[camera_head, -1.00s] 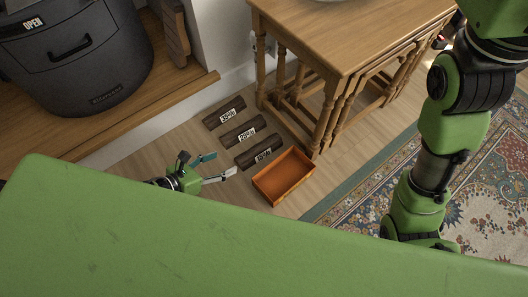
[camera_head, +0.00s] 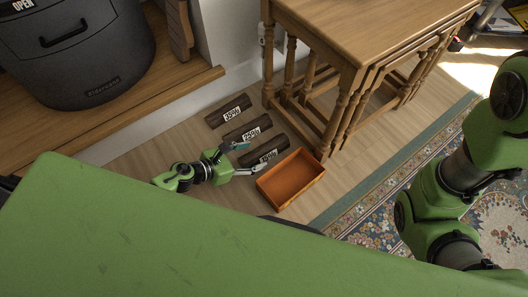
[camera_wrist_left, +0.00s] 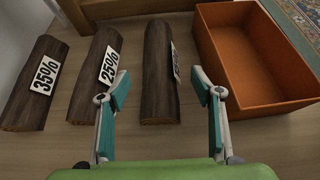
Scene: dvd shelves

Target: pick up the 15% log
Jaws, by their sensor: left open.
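Three dark brown logs with white labels lie side by side on the wooden floor. The 35% log (camera_head: 228,111) is farthest, the 25% log (camera_head: 247,132) is in the middle. The third log (camera_head: 273,150) lies nearest the orange box; its label is hard to read in both views, so I take it as the 15% log. My left gripper (camera_head: 250,158) is open and empty at this log's near end. In the left wrist view, the third log (camera_wrist_left: 157,70) lies ahead, between the fingers (camera_wrist_left: 162,90), not gripped. My right gripper is out of view.
An open, empty orange box (camera_head: 291,180) stands just right of the third log. A wooden nesting table (camera_head: 345,75) stands behind it. A dark grey bin (camera_head: 75,50) is on the wooden ledge. A patterned rug (camera_head: 375,225) lies at right.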

